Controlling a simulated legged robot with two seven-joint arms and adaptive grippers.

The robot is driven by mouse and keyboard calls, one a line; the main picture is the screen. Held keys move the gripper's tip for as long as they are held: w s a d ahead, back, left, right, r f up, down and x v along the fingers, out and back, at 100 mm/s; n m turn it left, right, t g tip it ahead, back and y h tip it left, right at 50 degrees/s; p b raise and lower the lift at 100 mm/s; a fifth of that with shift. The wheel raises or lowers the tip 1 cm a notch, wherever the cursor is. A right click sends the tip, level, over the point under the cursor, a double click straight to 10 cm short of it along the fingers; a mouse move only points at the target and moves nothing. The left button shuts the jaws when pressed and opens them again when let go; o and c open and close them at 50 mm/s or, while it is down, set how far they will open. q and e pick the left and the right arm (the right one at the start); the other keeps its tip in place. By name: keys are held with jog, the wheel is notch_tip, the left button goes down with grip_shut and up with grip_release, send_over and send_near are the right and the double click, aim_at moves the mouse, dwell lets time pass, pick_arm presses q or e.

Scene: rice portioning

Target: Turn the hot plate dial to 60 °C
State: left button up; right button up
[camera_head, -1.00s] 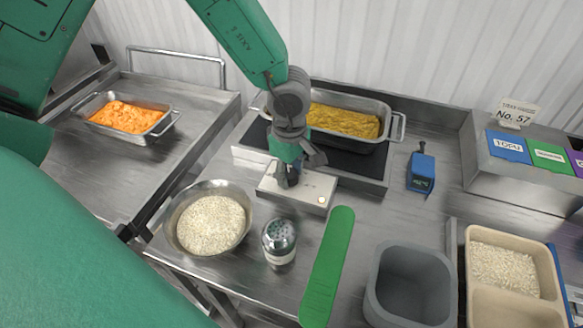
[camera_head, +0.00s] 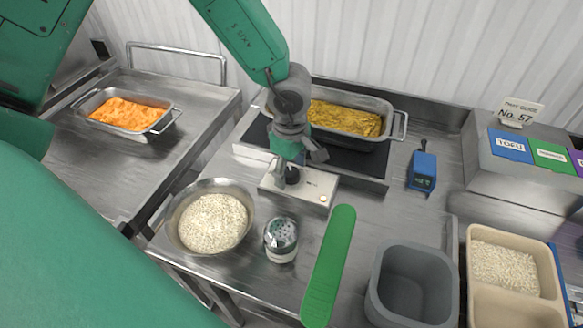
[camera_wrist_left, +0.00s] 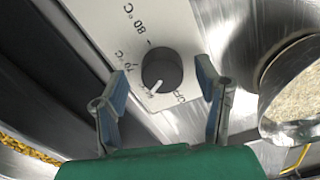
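The hot plate's control panel (camera_head: 312,187) sits at the front of the hot plate, with a dark round dial (camera_head: 292,175) on it. The dial shows large in the left wrist view (camera_wrist_left: 162,70). Its white pointer mark faces the lower left, between the 70 °C and OFF labels; the print beside the pointer is hard to read. My left gripper (camera_head: 296,165) is just above the dial. In the left wrist view its fingers (camera_wrist_left: 163,92) are apart, one on each side of the dial, with visible gaps. My right gripper is not in view.
A pan of yellow food (camera_head: 345,122) stands on the hot plate. A rice bowl (camera_head: 178,235), a shaker (camera_head: 281,240) and a green flat-handled tool (camera_head: 328,265) are in front. A grey bin (camera_head: 375,300), a beige tray (camera_head: 470,290) and a blue device (camera_head: 422,170) are to the right.

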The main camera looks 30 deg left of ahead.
aim_at(291, 171)
pick_arm(q)
jog(key=shift+s+d+f, duration=0.1)
notch_tip(291, 171, up, 12)
dwell(0.7)
jog(key=shift+f, duration=0.1)
dwell(0.3)
